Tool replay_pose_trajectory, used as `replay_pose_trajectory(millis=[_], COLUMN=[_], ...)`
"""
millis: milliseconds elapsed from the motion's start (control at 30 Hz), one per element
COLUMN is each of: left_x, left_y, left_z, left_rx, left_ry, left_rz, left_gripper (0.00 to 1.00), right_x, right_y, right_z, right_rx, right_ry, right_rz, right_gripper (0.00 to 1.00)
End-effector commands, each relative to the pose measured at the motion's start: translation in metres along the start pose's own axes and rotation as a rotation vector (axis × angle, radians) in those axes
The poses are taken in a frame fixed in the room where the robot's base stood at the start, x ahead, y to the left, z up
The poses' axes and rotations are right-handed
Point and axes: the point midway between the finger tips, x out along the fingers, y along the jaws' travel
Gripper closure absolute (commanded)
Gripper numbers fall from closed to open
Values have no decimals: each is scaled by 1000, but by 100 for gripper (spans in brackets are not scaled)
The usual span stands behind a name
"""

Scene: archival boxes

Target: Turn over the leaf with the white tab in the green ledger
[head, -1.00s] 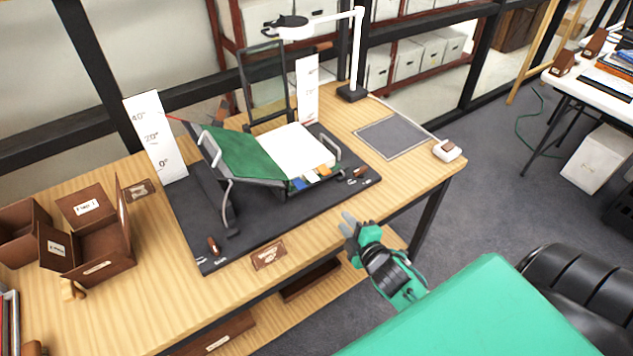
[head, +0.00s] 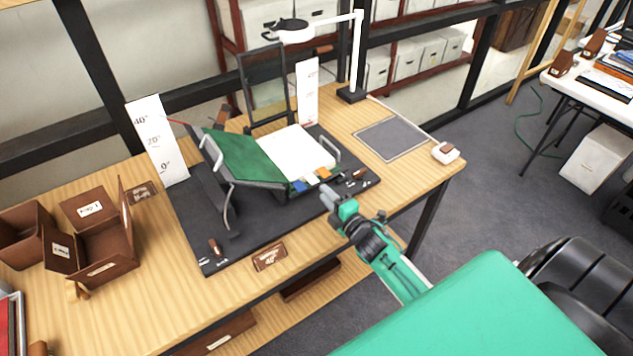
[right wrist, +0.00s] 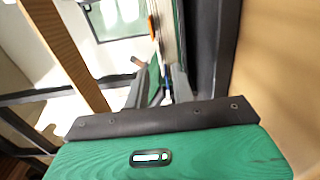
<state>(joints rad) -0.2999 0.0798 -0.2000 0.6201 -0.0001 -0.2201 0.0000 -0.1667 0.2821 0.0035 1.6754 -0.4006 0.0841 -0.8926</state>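The green ledger (head: 238,157) lies open on a cradle, its green cover side sloping at the left and white leaves (head: 297,151) at the right. A blue tab (head: 298,186), a small pale tab (head: 311,181) and an orange tab (head: 324,173) stick out at the near edge. My right gripper (head: 328,196) is just in front of these tabs, apart from them. In the right wrist view its fingers (right wrist: 158,88) are spread with a gap and hold nothing; the ledger's edge (right wrist: 168,30) and orange tab (right wrist: 151,26) lie beyond. My left gripper is out of view.
The cradle stands on a dark mat (head: 205,245). Angle cards (head: 157,140) stand behind, and a lamp (head: 353,60) rises at the back. Brown boxes (head: 100,250) are at the left. A grey pad (head: 390,138) lies flat at the right.

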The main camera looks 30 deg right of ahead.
Motion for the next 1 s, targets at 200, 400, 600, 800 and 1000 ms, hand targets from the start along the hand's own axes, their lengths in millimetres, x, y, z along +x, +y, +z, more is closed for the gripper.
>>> replay_pose_trajectory(millis=[200,400,600,800,1000], left_x=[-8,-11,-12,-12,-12], left_y=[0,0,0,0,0], left_z=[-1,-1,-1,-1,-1], left_rx=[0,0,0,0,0], left_ry=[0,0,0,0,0], left_rz=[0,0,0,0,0], left_gripper=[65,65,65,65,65], right_x=[34,51,56,56,55], right_y=[2,1,0,0,0], right_z=[0,0,0,0,0], right_rx=[3,2,1,1,1], right_ry=[0,0,0,0,0], right_rz=[1,1,0,0,0], right_gripper=[75,75,75,75,100])
